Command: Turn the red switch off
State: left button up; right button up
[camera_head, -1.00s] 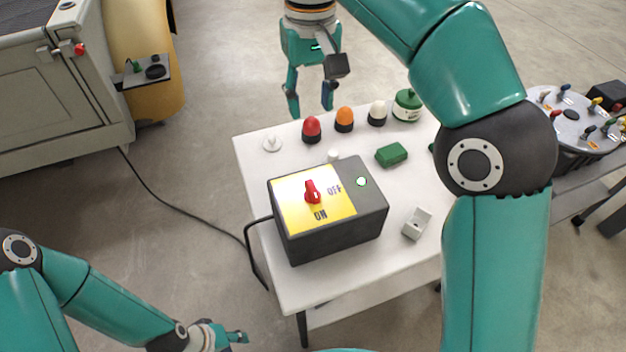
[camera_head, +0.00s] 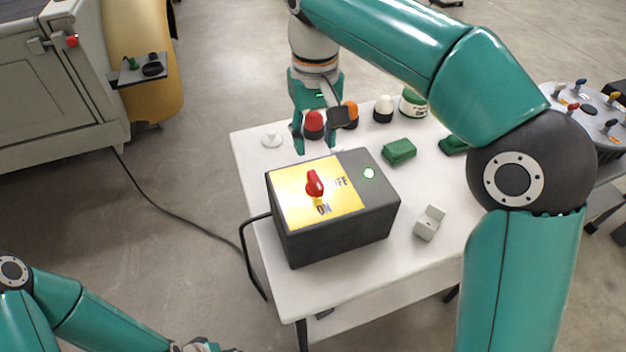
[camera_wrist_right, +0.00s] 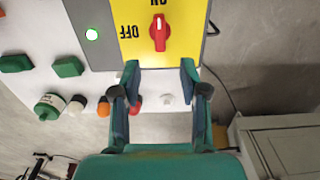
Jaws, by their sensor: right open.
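The red switch (camera_head: 314,184) is a knob on the yellow plate (camera_head: 335,205) of a dark grey box (camera_head: 345,240). In the right wrist view the red knob (camera_wrist_right: 159,32) has its pale mark towards the ON label; OFF is at its side. My right gripper (camera_head: 315,149) points down, open and empty, just beyond the box's far edge in the head view. In the wrist view its fingertips (camera_wrist_right: 160,64) are short of the knob and apart from it. My left gripper (camera_head: 207,346) is mostly cut off at the bottom edge.
A green lamp (camera_head: 369,173) is lit on the box. The white table (camera_head: 290,293) also holds red (camera_head: 313,125), orange and white domes, a green block (camera_head: 399,152) and a small grey piece (camera_head: 429,222). A black cable (camera_head: 250,262) leaves the box at left.

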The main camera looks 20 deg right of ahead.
aim_at(315, 178)
notch_tip(315, 178, down, 10)
jog(key=shift+f+b, duration=0.1)
jog(key=shift+b, duration=0.5)
